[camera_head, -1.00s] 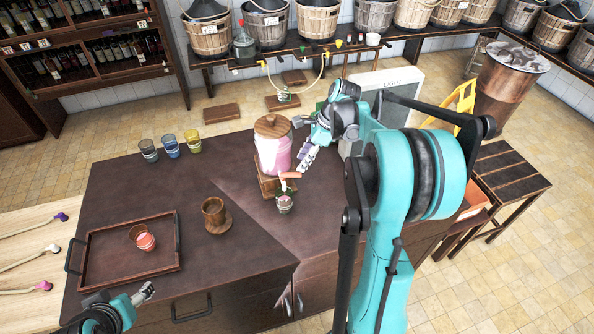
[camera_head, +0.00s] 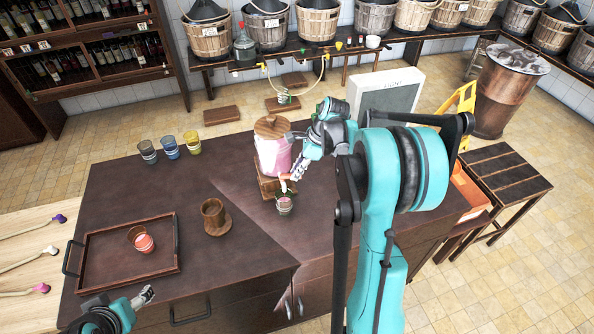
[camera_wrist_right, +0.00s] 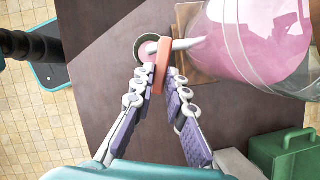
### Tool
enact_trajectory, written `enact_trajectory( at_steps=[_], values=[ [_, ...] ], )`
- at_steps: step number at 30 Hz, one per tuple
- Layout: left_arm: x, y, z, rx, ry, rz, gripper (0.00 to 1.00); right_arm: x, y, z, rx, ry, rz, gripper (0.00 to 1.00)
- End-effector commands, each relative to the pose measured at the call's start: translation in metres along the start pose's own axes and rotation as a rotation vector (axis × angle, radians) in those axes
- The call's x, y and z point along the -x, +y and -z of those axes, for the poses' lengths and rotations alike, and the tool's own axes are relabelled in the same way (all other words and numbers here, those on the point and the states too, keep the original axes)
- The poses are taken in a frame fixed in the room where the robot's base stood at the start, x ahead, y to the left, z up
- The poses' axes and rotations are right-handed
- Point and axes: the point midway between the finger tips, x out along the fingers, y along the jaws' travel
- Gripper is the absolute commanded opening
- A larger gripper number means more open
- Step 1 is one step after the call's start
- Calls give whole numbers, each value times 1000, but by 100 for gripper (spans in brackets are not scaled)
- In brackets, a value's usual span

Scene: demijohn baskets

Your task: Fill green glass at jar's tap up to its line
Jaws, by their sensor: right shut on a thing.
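The glass jar (camera_head: 272,157) of pink liquid has a wooden lid and stands on a wooden stand (camera_head: 267,185). Its tap has a pale spout (camera_wrist_right: 187,44) and an orange-red lever (camera_wrist_right: 161,65). The green glass (camera_head: 284,205) stands upright on the counter under the tap; the wrist view shows its round rim (camera_wrist_right: 141,42) from above with pink inside. Its fill line is too small to make out. My right gripper (camera_head: 296,174) is shut on the lever, its fingers (camera_wrist_right: 160,78) either side of it. My left gripper (camera_head: 147,294) is low at the left, apart from everything; its jaw opening is unclear.
A tray (camera_head: 95,284) at the left holds a glass (camera_head: 142,240) with red contents. A wooden mug (camera_head: 213,215) stands on a round coaster. Grey, blue and yellow glasses (camera_head: 171,147) stand at the back left edge. The counter between mug and jar is clear.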

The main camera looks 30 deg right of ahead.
Motion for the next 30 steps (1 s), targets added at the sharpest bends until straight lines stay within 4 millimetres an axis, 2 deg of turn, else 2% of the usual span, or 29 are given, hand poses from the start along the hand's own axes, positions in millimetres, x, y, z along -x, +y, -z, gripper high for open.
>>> enact_trajectory(
  at_steps=[12, 21, 22, 24, 30],
  values=[
    [-4, 0, -3, 0, 0, 0, 68, -1, -16, -2, 310, 0, -128, 0],
    [-4, 0, -3, 0, 0, 0, 68, -1, -16, -3, 324, 0, -133, 0],
    [-4, 0, -3, 0, 0, 0, 68, -1, -16, -3, 323, 0, -133, 21],
    [-4, 0, -3, 0, 0, 0, 68, -1, -16, -3, 323, 0, -133, 34],
    [-4, 0, -3, 0, 0, 0, 68, -1, -16, -3, 322, 0, -133, 34]
  ],
)
